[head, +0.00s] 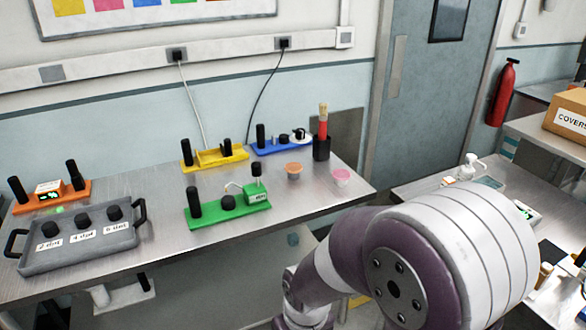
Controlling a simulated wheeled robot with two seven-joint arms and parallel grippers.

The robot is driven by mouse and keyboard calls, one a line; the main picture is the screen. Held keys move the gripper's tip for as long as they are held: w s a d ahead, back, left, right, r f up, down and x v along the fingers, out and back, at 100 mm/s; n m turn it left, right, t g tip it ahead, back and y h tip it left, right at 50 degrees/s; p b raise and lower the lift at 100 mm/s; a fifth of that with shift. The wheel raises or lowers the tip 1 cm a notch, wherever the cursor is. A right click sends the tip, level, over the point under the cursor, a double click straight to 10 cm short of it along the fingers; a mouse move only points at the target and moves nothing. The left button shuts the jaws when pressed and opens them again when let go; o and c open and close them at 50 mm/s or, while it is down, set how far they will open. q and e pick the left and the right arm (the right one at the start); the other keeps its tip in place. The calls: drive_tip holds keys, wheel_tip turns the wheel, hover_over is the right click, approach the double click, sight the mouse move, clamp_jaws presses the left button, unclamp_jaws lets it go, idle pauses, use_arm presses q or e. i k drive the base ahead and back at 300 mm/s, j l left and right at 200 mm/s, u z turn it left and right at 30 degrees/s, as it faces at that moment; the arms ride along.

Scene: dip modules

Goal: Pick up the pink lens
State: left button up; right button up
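The pink lens (341,176) looks like a small round pink piece. It sits near the right end of the metal bench (318,195), in front of a dark holder with a red-handled tool. An orange round piece (293,169) sits to its left. Neither of my grippers shows in the head view. One of my arms fills the lower right of the view, in front of the bench, and its hand is out of sight.
Green (228,212), yellow (213,157), blue (276,147) and orange (52,196) modules stand on the bench. A grey tray with handles (80,256) is at the front left. A second bench on the right holds a cardboard box (570,118).

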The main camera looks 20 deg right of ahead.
sight(339, 174)
drive_tip(key=i+z, duration=0.1)
drive_tip(key=z, duration=0.35)
drive_tip(key=i+l+z, duration=0.1)
drive_tip(key=z, duration=0.3)
drive_tip(key=i+z, duration=0.1)
drive_tip(key=z, duration=0.35)
drive_tip(key=i+z, duration=0.1)
drive_tip(key=z, duration=0.3)
drive_tip(key=j+z, duration=0.1)
drive_tip(key=z, duration=0.35)
drive_tip(key=i+j, duration=0.05)
